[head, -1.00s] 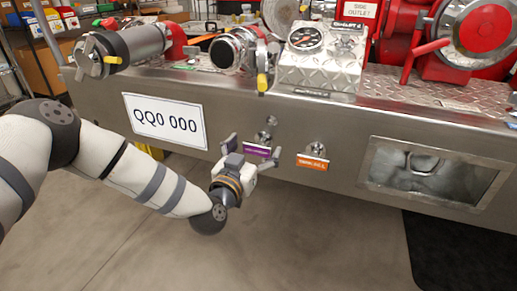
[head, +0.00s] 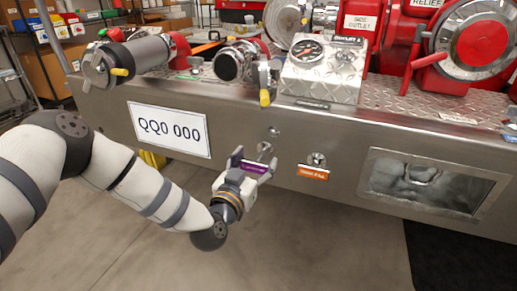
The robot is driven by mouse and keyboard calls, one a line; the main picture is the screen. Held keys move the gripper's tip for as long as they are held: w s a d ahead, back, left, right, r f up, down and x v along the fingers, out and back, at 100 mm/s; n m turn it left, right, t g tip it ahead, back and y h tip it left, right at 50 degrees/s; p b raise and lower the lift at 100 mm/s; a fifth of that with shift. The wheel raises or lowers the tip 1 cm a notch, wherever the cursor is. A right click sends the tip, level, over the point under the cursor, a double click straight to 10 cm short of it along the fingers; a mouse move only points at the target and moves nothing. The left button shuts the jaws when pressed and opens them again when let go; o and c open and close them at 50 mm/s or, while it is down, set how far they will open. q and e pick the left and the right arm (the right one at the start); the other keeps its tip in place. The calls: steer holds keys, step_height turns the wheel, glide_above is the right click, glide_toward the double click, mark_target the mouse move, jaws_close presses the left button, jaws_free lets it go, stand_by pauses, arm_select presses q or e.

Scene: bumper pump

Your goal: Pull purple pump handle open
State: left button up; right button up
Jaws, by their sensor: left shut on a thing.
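The purple pump handle (head: 256,168) is a small purple label-like pull on the front of the steel bumper. My left gripper (head: 252,161) is at it, with one finger on each side, and is shut on it. A round metal fitting (head: 265,148) shows just behind the handle. The gripper's fingers hide the handle's ends. My right gripper is not in view.
An orange-labelled handle (head: 313,172) sits on the bumper (head: 340,145) to the right. A white plate reading QQ0 000 (head: 169,129) is to the left. A recessed window (head: 430,182) is at the right.

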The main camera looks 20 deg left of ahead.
mark_target(254, 164)
arm_select(q)
steer(key=s, duration=0.1)
steer(key=s+p, duration=0.1)
steer(key=s, duration=0.1)
steer(key=shift+s+r+p, duration=0.15)
steer(key=shift+r+p, duration=0.1)
steer(key=shift+p, duration=0.15)
steer(key=shift+s+f, duration=0.15)
steer(key=shift+s, duration=0.2)
steer(key=shift+f, duration=0.25)
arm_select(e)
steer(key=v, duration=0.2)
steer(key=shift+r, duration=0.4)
arm_select(q)
steer(key=o, duration=1.4)
steer(key=shift+c, duration=0.2)
steer(key=o, duration=0.4)
steer(key=shift+s, duration=0.15)
steer(key=shift+c, duration=0.2)
steer(key=shift+r, duration=0.1)
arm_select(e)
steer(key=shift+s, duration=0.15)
arm_select(q)
steer(key=shift+s, duration=0.1)
